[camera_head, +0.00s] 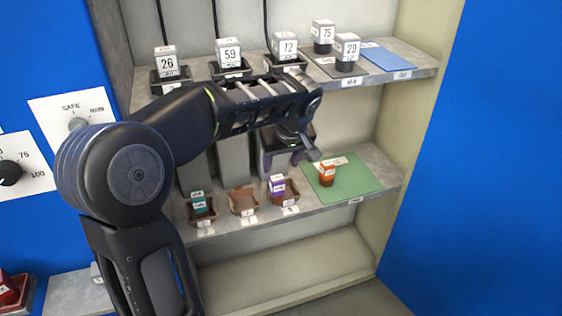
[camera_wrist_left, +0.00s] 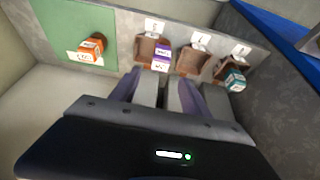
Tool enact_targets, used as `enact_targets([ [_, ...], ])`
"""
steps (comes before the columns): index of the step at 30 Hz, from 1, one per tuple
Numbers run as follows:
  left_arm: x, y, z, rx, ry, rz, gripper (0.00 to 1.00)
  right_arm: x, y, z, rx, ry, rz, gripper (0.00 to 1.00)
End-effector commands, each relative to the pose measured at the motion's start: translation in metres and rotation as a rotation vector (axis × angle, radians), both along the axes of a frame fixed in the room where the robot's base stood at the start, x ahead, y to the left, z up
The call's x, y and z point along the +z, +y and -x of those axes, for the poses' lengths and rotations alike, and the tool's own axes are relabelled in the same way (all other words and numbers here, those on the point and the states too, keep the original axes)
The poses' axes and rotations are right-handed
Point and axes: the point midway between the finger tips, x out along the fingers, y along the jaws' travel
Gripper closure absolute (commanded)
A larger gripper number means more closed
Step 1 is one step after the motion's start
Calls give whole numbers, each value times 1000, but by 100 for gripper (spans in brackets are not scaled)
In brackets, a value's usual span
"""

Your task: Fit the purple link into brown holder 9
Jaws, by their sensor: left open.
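The purple link (camera_head: 277,187), a small block with a white label, is at the rightmost brown holder (camera_head: 292,194) on the lower shelf. In the left wrist view the purple link (camera_wrist_left: 161,57) sits toward one side of that holder (camera_wrist_left: 145,50); I cannot tell whether it is fully seated. The holder's number looks like 9 but is small. My left gripper (camera_head: 305,158) is open and empty, above and behind the holder in the head view. Its fingers (camera_wrist_left: 158,92) point toward the purple link in the left wrist view. My right gripper is not in view.
The middle brown holder (camera_head: 243,202) is empty; the left one (camera_head: 203,217) holds a teal link (camera_head: 198,201). An orange link (camera_head: 327,174) stands on a green mat (camera_head: 357,177) at the right. Several numbered grey blocks stand on the upper shelf (camera_head: 410,76), close above my left arm.

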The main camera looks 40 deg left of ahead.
Motion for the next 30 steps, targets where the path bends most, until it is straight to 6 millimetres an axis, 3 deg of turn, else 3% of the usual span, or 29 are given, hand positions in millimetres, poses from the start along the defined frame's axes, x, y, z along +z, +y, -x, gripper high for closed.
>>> enact_targets([
  [13,0,0,0,0,0,0,45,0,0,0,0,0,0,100],
  [17,-13,-8,-3,-31,12,14,45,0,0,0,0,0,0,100],
  [20,-44,-28,-9,-109,37,53,45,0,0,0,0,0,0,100],
  [23,-97,-66,-13,-240,75,127,45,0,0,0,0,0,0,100],
  [26,-167,-121,-6,-405,111,235,45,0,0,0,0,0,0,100],
  [30,-272,-213,40,-624,137,416,45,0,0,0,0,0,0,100],
])
